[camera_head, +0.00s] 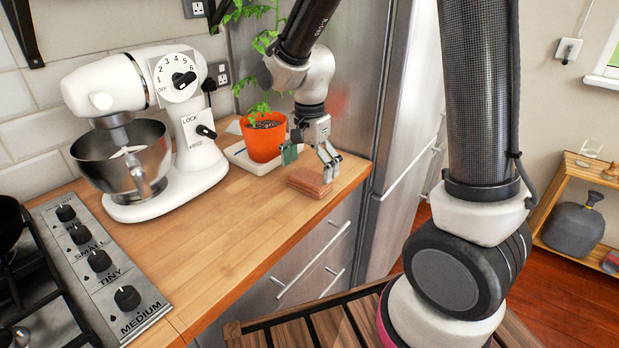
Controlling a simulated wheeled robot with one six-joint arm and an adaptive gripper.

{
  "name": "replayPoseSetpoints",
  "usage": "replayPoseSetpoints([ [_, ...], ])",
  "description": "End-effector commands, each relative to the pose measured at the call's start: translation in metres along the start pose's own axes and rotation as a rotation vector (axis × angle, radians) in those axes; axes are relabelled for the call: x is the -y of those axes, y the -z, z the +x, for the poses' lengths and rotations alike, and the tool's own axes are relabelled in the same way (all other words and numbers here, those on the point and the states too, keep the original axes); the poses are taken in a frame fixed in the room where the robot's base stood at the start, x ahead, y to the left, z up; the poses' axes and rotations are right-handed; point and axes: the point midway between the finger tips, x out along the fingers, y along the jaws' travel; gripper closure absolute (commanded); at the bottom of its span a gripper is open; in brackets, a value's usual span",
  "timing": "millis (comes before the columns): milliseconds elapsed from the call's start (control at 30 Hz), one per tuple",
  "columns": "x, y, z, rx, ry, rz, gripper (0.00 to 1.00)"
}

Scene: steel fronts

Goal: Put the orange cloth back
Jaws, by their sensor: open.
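The orange cloth (311,182) looks like a small folded, brownish-orange stack lying flat on the wooden worktop, near its front edge at the right end. My gripper (309,160) is open and empty, with its fingers spread apart just above and behind the cloth. I cannot tell whether a fingertip touches the cloth.
An orange plant pot (263,138) on a white tray (237,154) stands close to the left of my gripper. A white stand mixer (197,130) with a steel bowl is further left, beside the hob (97,262). A steel fridge (352,75) borders the right. The middle worktop is clear.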

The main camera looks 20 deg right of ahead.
Motion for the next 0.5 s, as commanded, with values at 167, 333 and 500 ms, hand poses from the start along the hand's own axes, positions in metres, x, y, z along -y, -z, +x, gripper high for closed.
replayPoseSetpoints([
  [167,0.001,0.000,-0.043,-0.001,0.006,0.000,0.00],
  [333,0.001,0.000,-0.074,-0.001,0.003,0.000,0.00],
  [500,0.000,0.000,-0.088,0.000,0.001,0.000,0.00],
])
